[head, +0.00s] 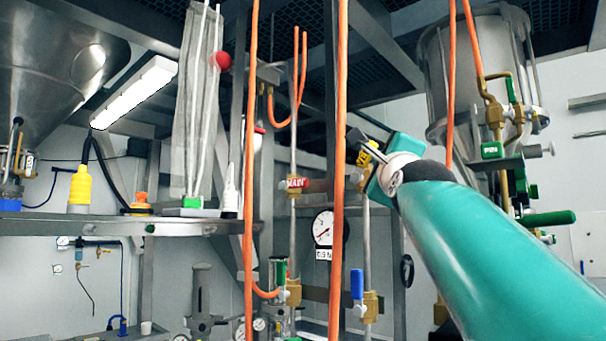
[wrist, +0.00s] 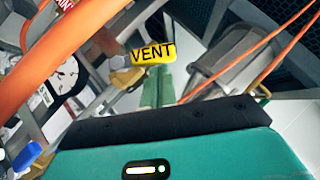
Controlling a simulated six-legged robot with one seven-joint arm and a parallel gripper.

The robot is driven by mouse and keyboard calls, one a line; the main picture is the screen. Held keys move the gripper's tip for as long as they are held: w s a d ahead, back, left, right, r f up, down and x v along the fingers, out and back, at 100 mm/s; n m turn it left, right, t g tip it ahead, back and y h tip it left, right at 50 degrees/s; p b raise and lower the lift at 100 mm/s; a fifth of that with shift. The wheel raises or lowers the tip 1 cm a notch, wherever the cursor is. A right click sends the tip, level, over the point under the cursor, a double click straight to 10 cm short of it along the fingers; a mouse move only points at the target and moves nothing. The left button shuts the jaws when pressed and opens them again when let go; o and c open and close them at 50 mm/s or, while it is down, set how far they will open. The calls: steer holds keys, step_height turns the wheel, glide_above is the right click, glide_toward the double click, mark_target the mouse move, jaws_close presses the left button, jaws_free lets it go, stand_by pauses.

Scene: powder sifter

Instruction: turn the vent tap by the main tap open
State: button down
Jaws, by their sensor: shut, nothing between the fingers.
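The vent tap has a yellow handle (wrist: 153,52) lettered VENT, lying nearly level in the wrist view on a brass body (wrist: 126,78). In the head view the yellow handle (head: 367,153) is partly hidden by my gripper (head: 362,142). The main tap (head: 317,185), with a red handle lettered MAIN, is to its left; a corner of it shows in the wrist view (wrist: 66,4). My gripper (wrist: 158,70) is shut and empty, its fingertips close to the vent handle. I cannot tell whether they touch it.
Orange hoses (head: 338,220) hang in front of the pipes. A pressure gauge (head: 323,228) is below the main tap. A blue-handled tap (head: 357,284) and a green-handled tap (head: 280,272) are lower down. A steel vessel (head: 465,75) stands at upper right.

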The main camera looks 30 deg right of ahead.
steer(key=shift+w+a+r+n+g+y, duration=0.2)
steer(key=shift+w+r+n+y, duration=0.2)
steer(key=shift+w+r+n, duration=0.3)
steer(key=shift+w+a+r+n+g+y, duration=0.2)
steer(key=shift+w+r+n+y, duration=0.25)
steer(key=shift+r, duration=0.45)
